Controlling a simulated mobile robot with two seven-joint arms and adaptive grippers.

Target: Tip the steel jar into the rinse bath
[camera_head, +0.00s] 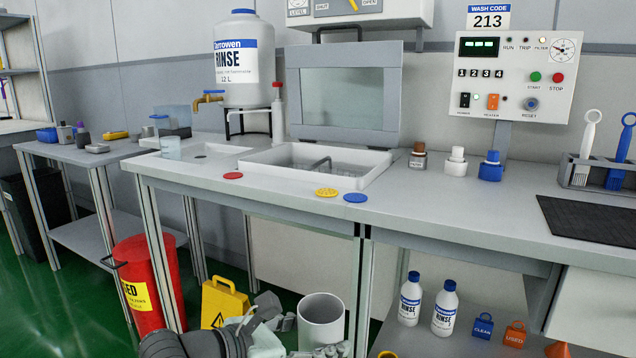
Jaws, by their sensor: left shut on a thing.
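The steel jar (322,322) is a plain pale grey, open-topped cylinder at the bottom centre. It is upright, in front of and below the bench top. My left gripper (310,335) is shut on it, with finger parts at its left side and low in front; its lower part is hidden. The inside of the jar is too shaded to tell its contents. The rinse bath (262,163) is a white rectangular basin set in the bench, with its windowed lid (345,92) raised behind it. A small grey bar shows inside the basin. My right gripper is out of view.
Red, yellow and blue discs (355,198) lie along the bench's front edge (260,204). Small capped bottles (455,163) stand right of the bath, and a squeeze bottle (278,118) behind its left corner. A yellow floor sign (222,302) and red bin (148,285) stand below left.

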